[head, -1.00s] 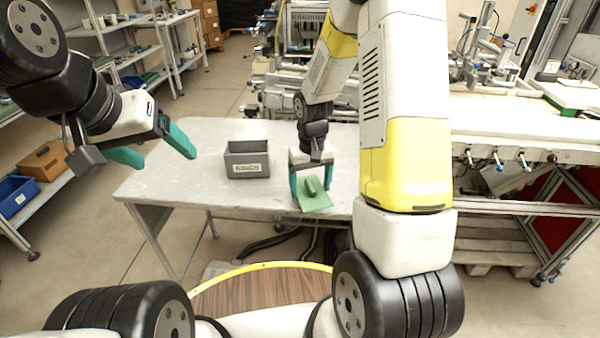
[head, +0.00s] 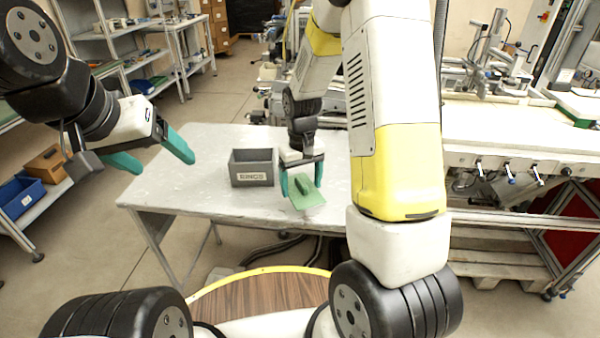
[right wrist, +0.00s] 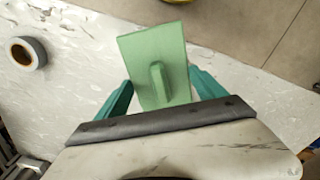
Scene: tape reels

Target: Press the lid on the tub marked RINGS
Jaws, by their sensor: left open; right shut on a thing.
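The grey tub (head: 238,181) marked RINGS stands upright on the table, its top open. My right gripper (head: 302,188) is shut on a green lid (head: 306,201) by its raised handle and holds it just right of the tub, apart from it. In the right wrist view the lid (right wrist: 150,45) and its handle show between the teal fingers; the tub is not in that view. My left gripper (head: 165,164) is open and empty, to the left of the tub.
The grey table (head: 190,172) is clear to the left of the tub. A grey tape reel (right wrist: 28,53) lies on the table in the right wrist view. A blue bin (head: 20,196) sits on the shelf at far left. A workbench (head: 490,130) stands at the right.

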